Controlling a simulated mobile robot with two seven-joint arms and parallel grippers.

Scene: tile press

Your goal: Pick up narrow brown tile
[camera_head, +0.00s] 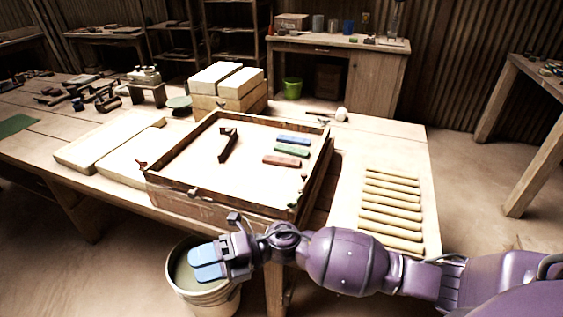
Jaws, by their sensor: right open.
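A narrow reddish-brown tile (282,161) lies flat in the wooden tray (172,190), right of its middle. It is the nearest of three narrow tiles, with a green tile (291,150) and a blue tile (293,140) beyond it. A dark brown elongated piece (228,146) sits to their left in the tray; I cannot tell what it is. My right gripper (208,260), with light blue finger pads, is open and empty. It appears over the bucket, in front of the tray and away from the tiles. My left gripper is not in view.
A bucket (204,296) stands in front of the table. Several slats (392,205) lie right of the tray. Pale boards (105,142) lie to its left, and stacked blocks (229,88) stand behind it. The tray has raised walls.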

